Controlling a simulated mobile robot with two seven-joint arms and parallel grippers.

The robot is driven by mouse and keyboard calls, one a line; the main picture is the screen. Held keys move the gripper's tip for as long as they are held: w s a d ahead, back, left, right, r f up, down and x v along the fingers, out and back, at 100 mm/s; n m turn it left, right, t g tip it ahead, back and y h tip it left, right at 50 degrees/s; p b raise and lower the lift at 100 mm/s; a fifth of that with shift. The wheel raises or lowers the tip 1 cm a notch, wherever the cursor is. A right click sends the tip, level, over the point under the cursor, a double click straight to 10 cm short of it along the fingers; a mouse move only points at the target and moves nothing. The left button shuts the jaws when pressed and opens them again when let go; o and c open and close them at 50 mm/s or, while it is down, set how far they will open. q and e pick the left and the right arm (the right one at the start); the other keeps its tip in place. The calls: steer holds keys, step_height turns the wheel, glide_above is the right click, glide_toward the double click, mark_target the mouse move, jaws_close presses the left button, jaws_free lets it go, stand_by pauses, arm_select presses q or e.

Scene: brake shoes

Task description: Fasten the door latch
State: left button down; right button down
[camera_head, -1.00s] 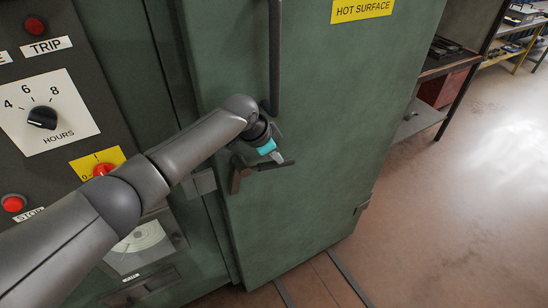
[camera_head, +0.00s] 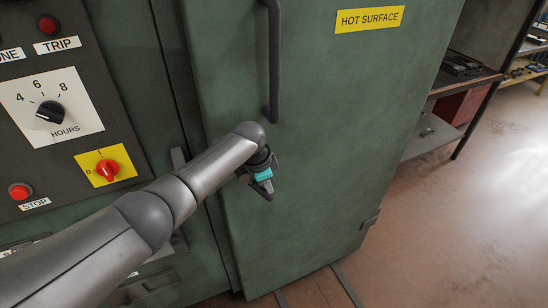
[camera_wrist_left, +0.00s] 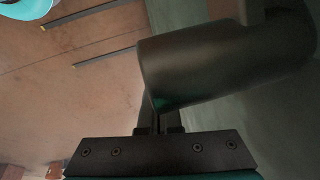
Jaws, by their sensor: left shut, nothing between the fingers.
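The green oven door (camera_head: 330,130) fills the middle of the head view, with a long dark vertical pull handle (camera_head: 274,60). My left gripper (camera_head: 267,191) is in front of the door, below that handle, pointing down and right. Its fingers are shut and empty. A dark piece of the latch (camera_head: 243,178) shows just left of the gripper; the rest is largely hidden by my arm and wrist. In the left wrist view a thick dark rounded part, apparently the latch lever (camera_wrist_left: 220,62), lies close over the shut fingers (camera_wrist_left: 158,120). I cannot tell whether they touch. My right gripper is out of view.
The control panel with the hours dial (camera_head: 50,112), red rotary switch (camera_head: 108,170) and stop button (camera_head: 19,191) stands left. A yellow hot surface label (camera_head: 370,18) is on the door. A workbench (camera_head: 460,80) stands at right; the floor (camera_head: 450,220) before it is clear.

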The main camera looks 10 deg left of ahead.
arm_select(q)
steer(key=shift+s+a+f+g+y+b, duration=0.15)
steer(key=shift+a+f+g+y+b, duration=0.2)
steer(key=shift+y, duration=0.25)
steer(key=shift+s+a+f+g+y+b, duration=0.2)
steer(key=shift+f+g+y+b, duration=0.1)
steer(key=shift+g+y+b, duration=0.15)
steer(key=shift+s+a+y, duration=0.1)
steer(key=shift+a+y, duration=0.05)
steer(key=shift+y, duration=0.1)
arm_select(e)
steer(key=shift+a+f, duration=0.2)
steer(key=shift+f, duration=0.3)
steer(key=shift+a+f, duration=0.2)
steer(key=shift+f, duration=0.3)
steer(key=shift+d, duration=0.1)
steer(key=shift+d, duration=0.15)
arm_select(q)
steer(key=shift+r, duration=0.4)
steer(key=r, duration=0.1)
steer(key=r+p, duration=0.1)
steer(key=r, duration=0.3)
steer(key=shift+s+d+r+p, duration=0.1)
steer(key=shift+s+d+p, duration=0.15)
steer(key=shift+s+p, duration=0.1)
steer(key=shift+r, duration=0.7)
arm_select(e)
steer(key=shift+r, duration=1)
